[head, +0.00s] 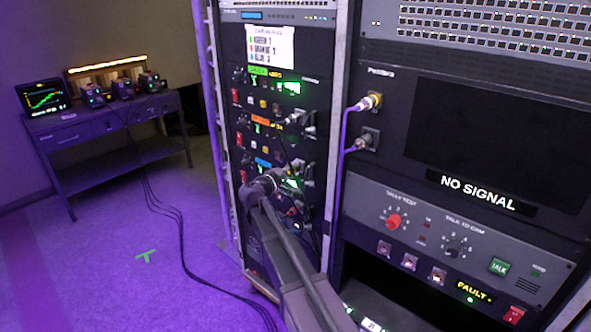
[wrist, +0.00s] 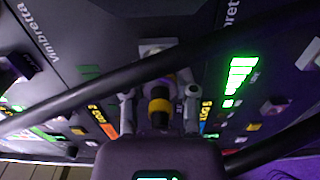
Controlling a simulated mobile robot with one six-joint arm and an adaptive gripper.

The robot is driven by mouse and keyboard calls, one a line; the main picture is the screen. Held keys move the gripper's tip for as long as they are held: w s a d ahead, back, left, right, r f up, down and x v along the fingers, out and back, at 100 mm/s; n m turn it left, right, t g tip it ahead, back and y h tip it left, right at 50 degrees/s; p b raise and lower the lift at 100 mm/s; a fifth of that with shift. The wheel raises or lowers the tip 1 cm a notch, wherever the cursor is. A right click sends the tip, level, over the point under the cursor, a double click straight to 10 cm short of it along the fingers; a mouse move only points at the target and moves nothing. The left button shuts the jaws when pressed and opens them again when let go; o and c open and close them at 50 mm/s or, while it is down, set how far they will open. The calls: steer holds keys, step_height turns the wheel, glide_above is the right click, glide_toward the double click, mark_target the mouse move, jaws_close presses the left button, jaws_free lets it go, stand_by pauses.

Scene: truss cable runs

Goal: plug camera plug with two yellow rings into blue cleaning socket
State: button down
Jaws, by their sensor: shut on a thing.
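My gripper (head: 270,182) is at the rack's lower unit, close to the blue label (head: 263,163). In the wrist view my gripper (wrist: 158,108) is shut on a dark plug with yellow banding (wrist: 159,106). A black cable crosses in front of it, so I cannot count its rings. A pale square socket plate (wrist: 152,46) shows just beyond the plug. I cannot tell whether the plug touches or enters it. The blue socket itself is hidden or too small to make out in the head view.
Units with green (head: 258,70) and orange (head: 262,121) labels sit above the blue one. A white legend card (head: 270,46) is higher up. A purple cable (head: 343,150) hangs on the right rack. A side table (head: 110,120) stands at the left; black cables cross the floor.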

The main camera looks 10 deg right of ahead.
steer(key=shift+s+a, duration=0.2)
steer(key=shift+v, duration=2.1)
